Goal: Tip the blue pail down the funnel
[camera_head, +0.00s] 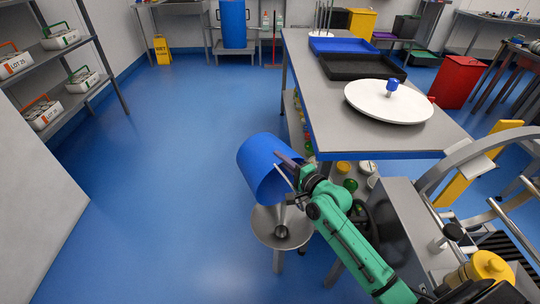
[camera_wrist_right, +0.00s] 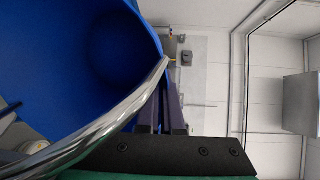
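The blue pail (camera_head: 262,168) is in the air beside the front left corner of the grey table, tilted well over. My right gripper (camera_head: 288,164) is at its rim, and its dark fingers look closed there. In the right wrist view the pail (camera_wrist_right: 85,60) fills the upper left, with a bright metal band curving past the close-set fingers (camera_wrist_right: 165,100). The steel funnel (camera_head: 268,232) stands below the pail, and the pail and arm hide part of it. I cannot see any contents in the pail or falling from it. My left gripper is not in view.
The table (camera_head: 345,120) carries a white round lid (camera_head: 370,105) with a blue knob, a black tray (camera_head: 375,73) and a blue tray (camera_head: 340,50). A shelf (camera_head: 75,45) with white carriers stands at the left. The blue floor (camera_head: 165,180) between is clear.

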